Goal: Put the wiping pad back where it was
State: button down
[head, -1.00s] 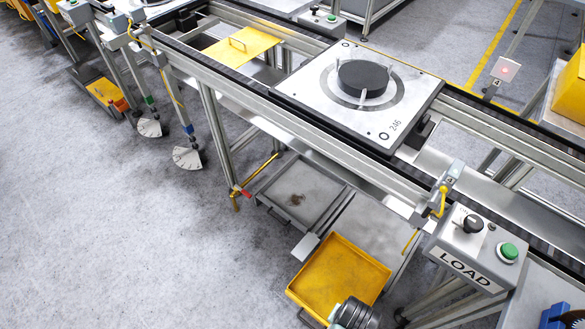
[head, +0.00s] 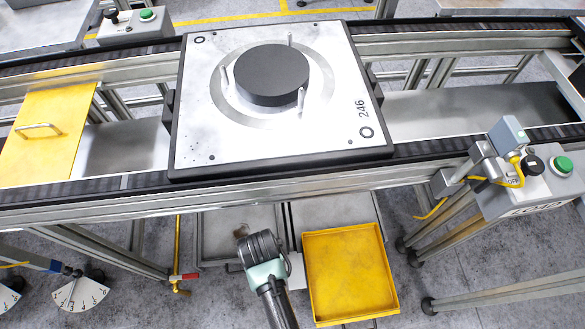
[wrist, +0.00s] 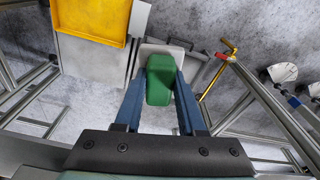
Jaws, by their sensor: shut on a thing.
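The wiping pad, a green block (wrist: 159,82), is between the two blue fingers of my gripper (wrist: 160,92) in the wrist view. The fingers are shut on its sides. A small light grey plate (wrist: 175,54) shows behind and below the pad, beside the yellow tray; I cannot tell whether the pad touches it. In the head view my dark arm end reaches in at the bottom centre, in front of the conveyor; the pad and fingers do not show there.
The yellow tray (head: 350,276) stands low under the conveyor rail (head: 200,197). A pallet (head: 190,120) with a black disc (head: 271,75) sits on the conveyor. A yellow-handled valve (head: 180,285) is at left, a grey control box (head: 535,185) at right.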

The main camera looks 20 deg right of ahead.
jog(key=d+f+m+b, duration=0.1)
jog(key=d+f+b, duration=0.2)
jog(key=f+b, duration=1)
jog(key=d+f+b, duration=0.2)
jog(key=f+b, duration=1.1)
jog(key=b, duration=0.1)
jog(key=d+f+m+b, duration=0.1)
jog(key=d+f+b, duration=0.2)
jog(key=f+b, duration=1)
jog(key=shift+s+d+f+m+b, duration=0.1)
jog(key=shift+d+f+m+b, duration=0.25)
jog(key=shift+f, duration=0.25)
jog(key=shift+r, duration=0.15)
jog(key=c, duration=0.5)
grip_release()
jog(key=shift+f, duration=0.2)
notch_tip(320, 180, up, 12)
jog(key=s+p, duration=0.1)
jog(key=p, duration=0.7)
jog(key=shift+s+a+r, duration=0.15)
jog(key=shift+a, duration=0.05)
